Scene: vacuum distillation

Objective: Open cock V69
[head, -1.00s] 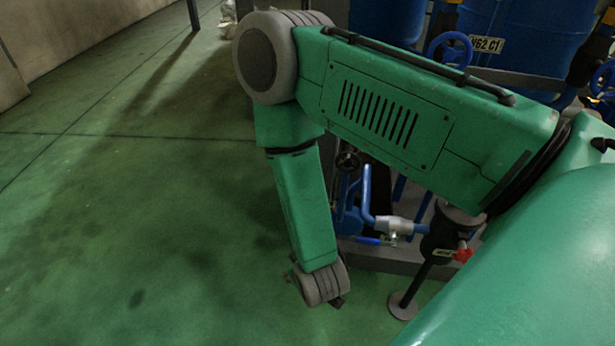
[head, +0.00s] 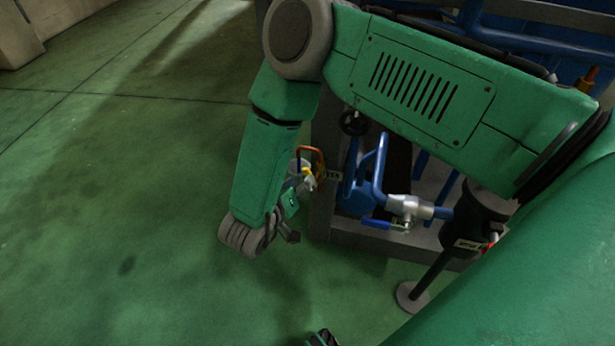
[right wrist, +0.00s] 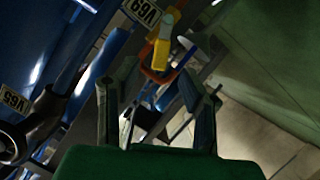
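The cock by the V69 plate (head: 333,175) has a yellow body (head: 307,172) and an orange, loop-like part (head: 317,154). It is at the left edge of the pipe stand. In the right wrist view the yellow body (right wrist: 163,42) and orange part (right wrist: 156,72) lie ahead between my fingertips, and a V69 plate (right wrist: 144,12) is above. My right gripper (head: 302,187) is close to the cock, partly hidden by its wrist. In the right wrist view its two fingers (right wrist: 160,75) are spread; contact is unclear. A small dark-green tip at the bottom edge may be my left gripper (head: 322,338).
Right of the cock are blue pipes (head: 380,170), a black handwheel (head: 353,123) and a silver valve with a blue lever (head: 403,207). A second V69 plate (right wrist: 15,100) shows in the right wrist view. Green floor (head: 120,210) lies clear to the left.

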